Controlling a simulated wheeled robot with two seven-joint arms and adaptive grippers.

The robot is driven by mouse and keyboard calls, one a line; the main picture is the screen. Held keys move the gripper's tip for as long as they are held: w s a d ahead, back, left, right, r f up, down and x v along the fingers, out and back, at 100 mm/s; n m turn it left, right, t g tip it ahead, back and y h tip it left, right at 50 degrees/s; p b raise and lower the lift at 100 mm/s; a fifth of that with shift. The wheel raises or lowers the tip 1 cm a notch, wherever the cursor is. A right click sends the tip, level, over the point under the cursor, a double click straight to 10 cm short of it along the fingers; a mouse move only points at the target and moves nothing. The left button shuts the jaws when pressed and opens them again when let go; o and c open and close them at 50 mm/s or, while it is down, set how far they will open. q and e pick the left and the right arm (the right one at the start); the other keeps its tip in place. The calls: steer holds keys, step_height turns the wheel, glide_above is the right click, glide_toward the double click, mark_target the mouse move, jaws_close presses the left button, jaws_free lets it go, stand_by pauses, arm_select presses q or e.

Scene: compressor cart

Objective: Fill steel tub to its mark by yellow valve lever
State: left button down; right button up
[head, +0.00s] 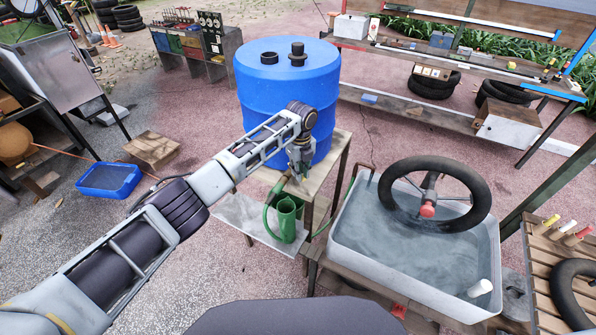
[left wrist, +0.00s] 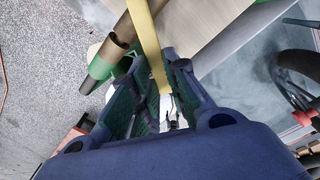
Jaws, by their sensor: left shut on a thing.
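My left gripper (head: 299,174) is at the low front of the big blue drum (head: 275,90), over the edge of its wooden stand. In the left wrist view the yellow valve lever (left wrist: 148,35) runs down between my fingers (left wrist: 160,88), which are shut on it. A brass-coloured spout (left wrist: 122,32) and a green part show beside it. The lever is hidden by my gripper in the head view. The steel tub (head: 343,242) stands to the right with greyish water in it. I cannot make out its mark. My right gripper is not in view.
A black tyre on a wheel (head: 480,190) stands partly in the tub. A white cylinder (head: 480,288) is at the tub's near right corner. A blue tray (head: 108,180) lies left on the ground.

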arm_select(q)
steer(key=c, duration=1.4)
jaws_free()
steer(key=shift+r, duration=0.1)
steer(key=shift+r, duration=5.9)
